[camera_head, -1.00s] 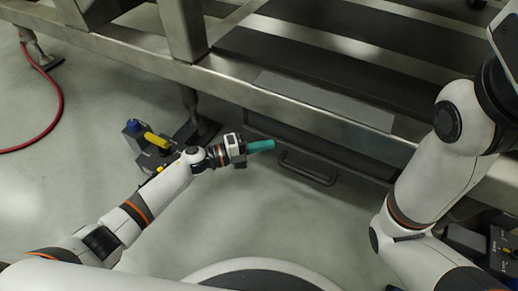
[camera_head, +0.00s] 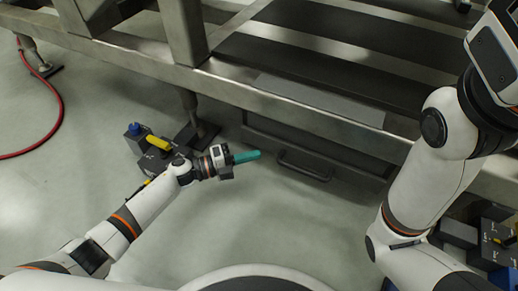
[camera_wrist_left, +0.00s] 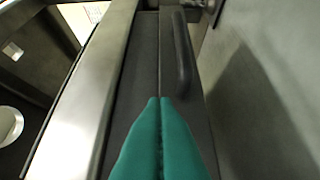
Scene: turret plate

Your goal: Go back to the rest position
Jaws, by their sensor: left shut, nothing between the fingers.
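My left gripper (camera_head: 246,156) has teal fingers and points right, in front of the metal frame and above the grey floor. In the left wrist view its two teal fingers (camera_wrist_left: 160,102) lie side by side, shut with nothing between them. My right arm comes down the right side of the head view. Its gripper is outside the frame.
A metal frame table (camera_head: 290,104) with dark slats runs across the back. A dark drawer front with a handle (camera_head: 305,165) is under it, near my left gripper. A blue-and-yellow-topped device (camera_head: 150,158) stands behind my left forearm. A red hose (camera_head: 58,112) lies at left.

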